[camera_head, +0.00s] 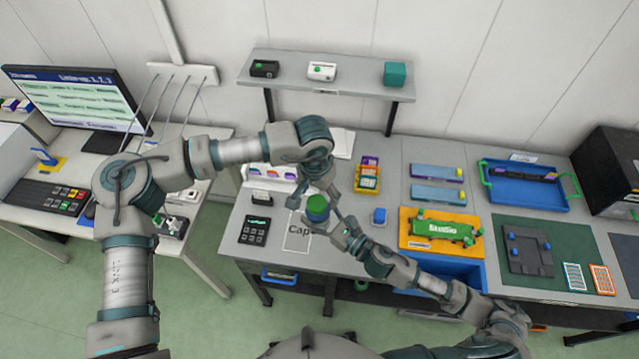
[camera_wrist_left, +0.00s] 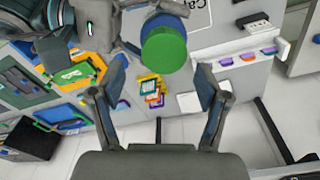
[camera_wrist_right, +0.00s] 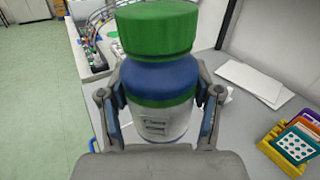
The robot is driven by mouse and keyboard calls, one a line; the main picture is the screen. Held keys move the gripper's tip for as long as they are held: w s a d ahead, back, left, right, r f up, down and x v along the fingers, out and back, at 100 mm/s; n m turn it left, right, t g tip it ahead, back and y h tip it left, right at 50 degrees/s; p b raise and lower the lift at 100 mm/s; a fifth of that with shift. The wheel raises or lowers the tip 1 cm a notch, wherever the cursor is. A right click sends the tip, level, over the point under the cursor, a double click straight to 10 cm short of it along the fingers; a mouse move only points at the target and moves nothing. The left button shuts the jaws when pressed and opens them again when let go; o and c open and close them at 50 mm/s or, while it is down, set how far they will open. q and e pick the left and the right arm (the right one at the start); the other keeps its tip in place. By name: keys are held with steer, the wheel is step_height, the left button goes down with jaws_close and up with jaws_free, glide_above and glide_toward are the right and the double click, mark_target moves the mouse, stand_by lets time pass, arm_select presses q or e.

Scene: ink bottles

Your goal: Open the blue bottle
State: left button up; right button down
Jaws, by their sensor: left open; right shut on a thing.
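The blue bottle (camera_head: 318,216) has a green cap (camera_head: 317,203) and stays upright above the table's front left part. My right gripper (camera_head: 331,226) is shut on its body. In the right wrist view the bottle (camera_wrist_right: 160,82) shows a blue shoulder, a green band and a white label between the fingers, with the green cap (camera_wrist_right: 157,30) seated on top. My left gripper (camera_head: 319,184) is open and above the cap, pointing down. In the left wrist view the cap (camera_wrist_left: 163,50) lies beyond the open fingertips, apart from both, roughly between them.
A sheet marked "Caps" (camera_head: 298,240) lies below the bottle beside a black keypad (camera_head: 255,230). A shelf (camera_head: 340,88) spans the back.

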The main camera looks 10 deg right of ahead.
mark_target(321, 201)
arm_select(q)
step_height(321, 201, down, 3)
steer(key=shift+d+r, duration=0.1)
steer(key=shift+d, duration=0.05)
steer(key=shift+d+f, duration=0.15)
steer(key=shift+f, duration=0.05)
